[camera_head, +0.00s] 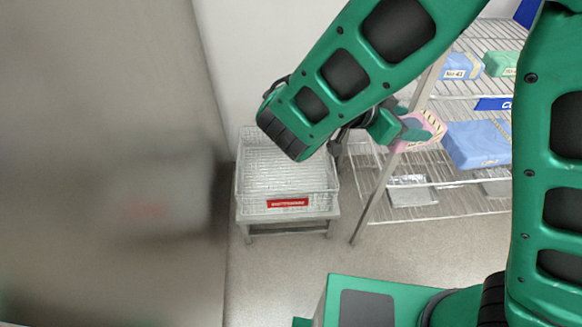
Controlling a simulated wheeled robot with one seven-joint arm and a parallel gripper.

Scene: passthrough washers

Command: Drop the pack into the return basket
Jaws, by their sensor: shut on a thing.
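The return basket (244,188) is a wire basket on a low metal stand, with a red label on its front. Its visible inside looks empty, though my arm hides its back right part. My gripper (408,133) is to the right of the basket, in front of the shelf rack. It is shut on a pink pack (428,128) with a striped tape band and a pale label. The pack is tilted, and the gripper partly hides its left side. The pack is apart from the basket.
A wire shelf rack (455,193) on the right holds blue packs (478,146), a green pack (503,64) and a silver pack (411,190). Its front post (373,205) stands between basket and shelves. A grey metal wall (110,100) is at left. Floor in front is clear.

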